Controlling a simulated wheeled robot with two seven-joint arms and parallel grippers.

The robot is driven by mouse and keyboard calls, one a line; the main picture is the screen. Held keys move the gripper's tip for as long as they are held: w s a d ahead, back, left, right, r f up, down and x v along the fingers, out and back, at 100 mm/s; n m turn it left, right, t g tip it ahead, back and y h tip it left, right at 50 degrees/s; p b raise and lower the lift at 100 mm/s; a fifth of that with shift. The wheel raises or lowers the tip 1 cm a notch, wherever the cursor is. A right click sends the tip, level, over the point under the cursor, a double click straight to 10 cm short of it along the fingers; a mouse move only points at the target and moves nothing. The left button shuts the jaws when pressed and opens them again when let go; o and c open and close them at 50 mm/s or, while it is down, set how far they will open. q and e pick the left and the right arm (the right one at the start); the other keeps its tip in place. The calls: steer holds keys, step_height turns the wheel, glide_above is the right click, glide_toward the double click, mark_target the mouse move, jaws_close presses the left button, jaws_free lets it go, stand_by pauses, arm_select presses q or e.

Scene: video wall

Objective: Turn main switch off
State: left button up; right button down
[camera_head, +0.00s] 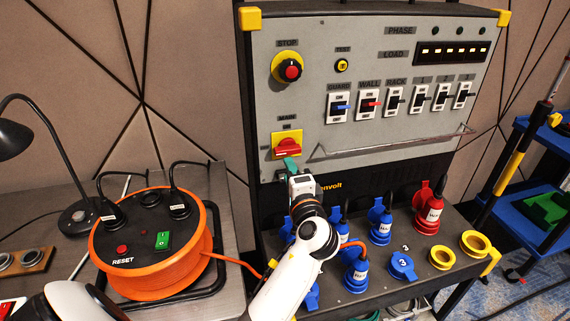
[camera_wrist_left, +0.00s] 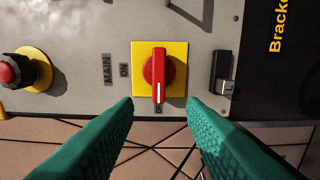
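The main switch (camera_head: 287,146) is a red rotary handle on a yellow plate, low on the grey panel's left side, under the MAIN label. In the left wrist view the red handle (camera_wrist_left: 158,78) has its white mark pointing down the picture, away from the ON label at left and toward a small, partly covered label below. In the head view the handle lies about level. My left gripper (camera_wrist_left: 160,106) is open, its green fingers to either side of the handle's end and apart from it. In the head view this gripper (camera_head: 291,168) is just below the switch. My right gripper is out of view.
A red stop button (camera_head: 290,72) on yellow is above the switch. A row of breakers (camera_head: 395,100) and a metal bar (camera_head: 395,145) are to its right. Blue and red plugs (camera_head: 427,208) stand on the ledge below. An orange cable reel (camera_head: 150,245) is at left.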

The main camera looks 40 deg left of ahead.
arm_select(q)
steer(key=shift+v, duration=2.25)
